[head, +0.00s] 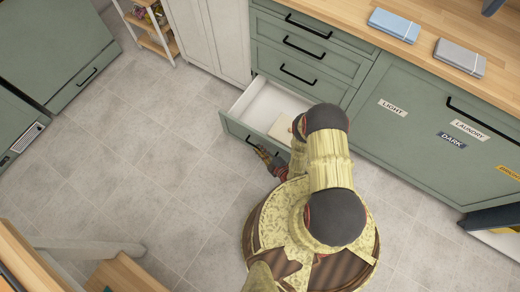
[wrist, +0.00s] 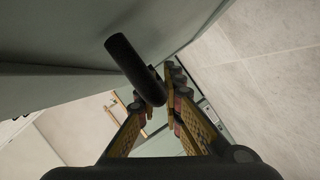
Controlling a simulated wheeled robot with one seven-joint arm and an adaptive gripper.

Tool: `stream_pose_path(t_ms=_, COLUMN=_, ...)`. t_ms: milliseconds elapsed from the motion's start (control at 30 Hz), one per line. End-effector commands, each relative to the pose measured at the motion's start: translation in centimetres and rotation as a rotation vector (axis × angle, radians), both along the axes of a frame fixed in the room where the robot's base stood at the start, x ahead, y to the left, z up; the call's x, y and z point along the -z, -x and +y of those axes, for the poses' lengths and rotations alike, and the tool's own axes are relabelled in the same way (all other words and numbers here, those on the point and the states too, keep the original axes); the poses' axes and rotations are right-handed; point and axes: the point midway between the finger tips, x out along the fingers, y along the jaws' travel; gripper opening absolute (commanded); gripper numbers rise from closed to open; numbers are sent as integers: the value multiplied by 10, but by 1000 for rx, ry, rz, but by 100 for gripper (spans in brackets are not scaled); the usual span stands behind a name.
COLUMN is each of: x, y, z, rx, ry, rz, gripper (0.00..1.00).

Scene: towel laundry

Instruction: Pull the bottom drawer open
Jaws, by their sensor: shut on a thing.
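The bottom drawer (head: 234,129) of the green cabinet stands pulled out, with its white inside (head: 258,104) showing. My gripper (head: 263,154) is at the drawer's front, shut on its black handle. In the wrist view the handle (wrist: 132,64) is a dark bar that runs between the fingertips of my gripper (wrist: 158,92). A pale folded item (head: 281,128) lies in the drawer, partly hidden by my arm. My arm also hides the drawer's right end.
Three closed drawers (head: 305,48) sit above the open one. A laundry-labelled panel (head: 420,130) is to the right. Blue (head: 394,24) and grey (head: 460,57) folded towels lie on the wooden counter (head: 420,46). The tiled floor (head: 150,150) to the left is clear.

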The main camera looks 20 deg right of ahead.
Motion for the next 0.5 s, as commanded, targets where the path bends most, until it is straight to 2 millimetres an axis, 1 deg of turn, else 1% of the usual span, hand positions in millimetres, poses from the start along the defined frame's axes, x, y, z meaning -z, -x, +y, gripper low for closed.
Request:
stream_pose_path(t_ms=433, x=1, y=1, z=0, rx=0, ry=0, rz=2, gripper=0)
stream_pose_path(t_ms=467, x=1, y=1, z=0, rx=0, ry=0, rz=2, gripper=9)
stream_pose_path(t_ms=500, x=1, y=1, z=0, rx=0, ry=0, rz=2, gripper=11)
